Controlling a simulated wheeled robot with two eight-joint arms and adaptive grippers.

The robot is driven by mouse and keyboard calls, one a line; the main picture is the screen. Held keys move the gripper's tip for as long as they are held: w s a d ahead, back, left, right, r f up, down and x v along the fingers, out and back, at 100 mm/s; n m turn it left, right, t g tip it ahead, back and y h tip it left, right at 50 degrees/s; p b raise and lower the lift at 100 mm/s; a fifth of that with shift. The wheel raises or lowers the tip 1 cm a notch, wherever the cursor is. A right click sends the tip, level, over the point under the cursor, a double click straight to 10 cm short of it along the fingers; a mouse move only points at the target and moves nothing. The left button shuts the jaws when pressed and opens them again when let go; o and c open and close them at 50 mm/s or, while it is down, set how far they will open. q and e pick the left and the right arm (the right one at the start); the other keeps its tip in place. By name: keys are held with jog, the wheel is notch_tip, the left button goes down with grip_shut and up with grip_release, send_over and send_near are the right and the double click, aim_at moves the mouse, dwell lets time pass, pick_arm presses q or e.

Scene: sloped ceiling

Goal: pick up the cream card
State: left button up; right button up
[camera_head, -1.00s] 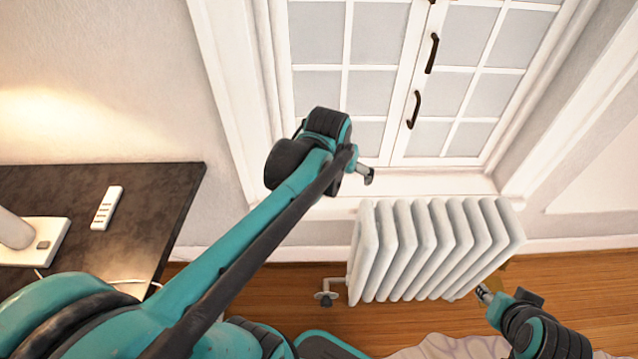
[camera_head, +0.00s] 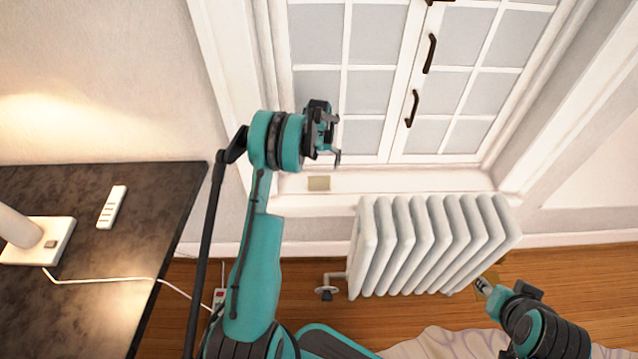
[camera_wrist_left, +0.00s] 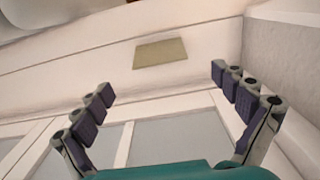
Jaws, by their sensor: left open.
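The cream card (camera_head: 319,183) lies flat on the white window sill, left of the radiator's top. It also shows in the left wrist view (camera_wrist_left: 160,53), beyond and between my fingertips. My left gripper (camera_head: 338,140) is above the sill in front of the window, a little above the card in the picture, and apart from it. In the left wrist view its two fingers (camera_wrist_left: 162,80) are spread wide with nothing between them. My right gripper (camera_head: 482,286) is low at the right, by the radiator's lower right corner; its jaws are too small to tell.
A white radiator (camera_head: 430,245) stands below the sill. The window (camera_head: 400,80) with dark handles rises behind my left gripper. A dark table (camera_head: 100,270) at the left bears a lamp (camera_head: 38,240) and a white remote-like object (camera_head: 112,207). A white cord (camera_head: 100,281) hangs off it.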

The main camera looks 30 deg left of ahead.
aim_at(319, 177)
pick_arm(q)
notch_tip(319, 177, down, 7)
jog(key=b, duration=0.3)
jog(key=shift+w, duration=0.1)
jog(key=c, duration=0.8)
